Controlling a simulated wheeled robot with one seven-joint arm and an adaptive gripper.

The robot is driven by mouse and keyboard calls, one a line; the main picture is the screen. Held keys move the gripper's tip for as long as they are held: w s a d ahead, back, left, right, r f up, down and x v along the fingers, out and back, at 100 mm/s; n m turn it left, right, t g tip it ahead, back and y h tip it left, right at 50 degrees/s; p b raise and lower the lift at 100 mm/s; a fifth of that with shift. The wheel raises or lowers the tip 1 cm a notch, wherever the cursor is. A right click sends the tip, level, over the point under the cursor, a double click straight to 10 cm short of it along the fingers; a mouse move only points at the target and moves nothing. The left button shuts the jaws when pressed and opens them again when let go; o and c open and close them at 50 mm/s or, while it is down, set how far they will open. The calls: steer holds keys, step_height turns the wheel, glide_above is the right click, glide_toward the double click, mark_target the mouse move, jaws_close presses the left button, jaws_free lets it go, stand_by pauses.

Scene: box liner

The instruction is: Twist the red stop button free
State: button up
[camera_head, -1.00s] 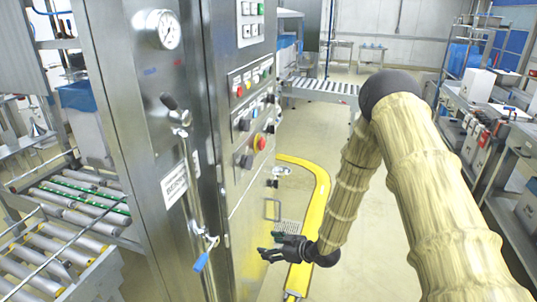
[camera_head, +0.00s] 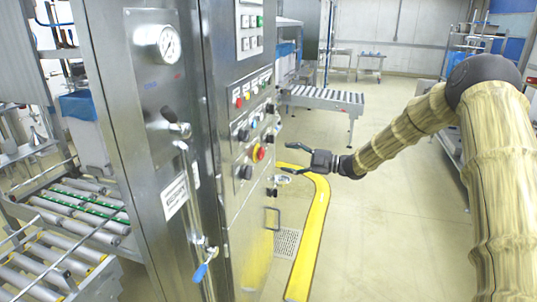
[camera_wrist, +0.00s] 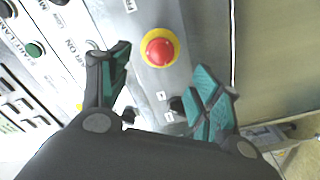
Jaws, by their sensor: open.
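The red stop button (camera_head: 259,153) sits on a yellow ring on the steel control panel. In the wrist view the red stop button (camera_wrist: 160,49) shows beyond and between my spread fingertips, nothing touching it. My gripper (camera_head: 288,158) is open and empty, to the right of the panel, its fingers pointing left toward the button. In the wrist view my gripper (camera_wrist: 165,75) shows dark fingers with green pads.
Black knobs (camera_head: 244,172) and small coloured buttons share the steel panel near the stop button. A valve lever with a blue handle (camera_head: 199,272) stands on the cabinet at left. A yellow floor guard (camera_head: 310,240) runs below my arm.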

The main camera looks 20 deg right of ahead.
mark_target(264, 154)
steer(key=p+x, duration=0.2)
steer(key=x, duration=0.6)
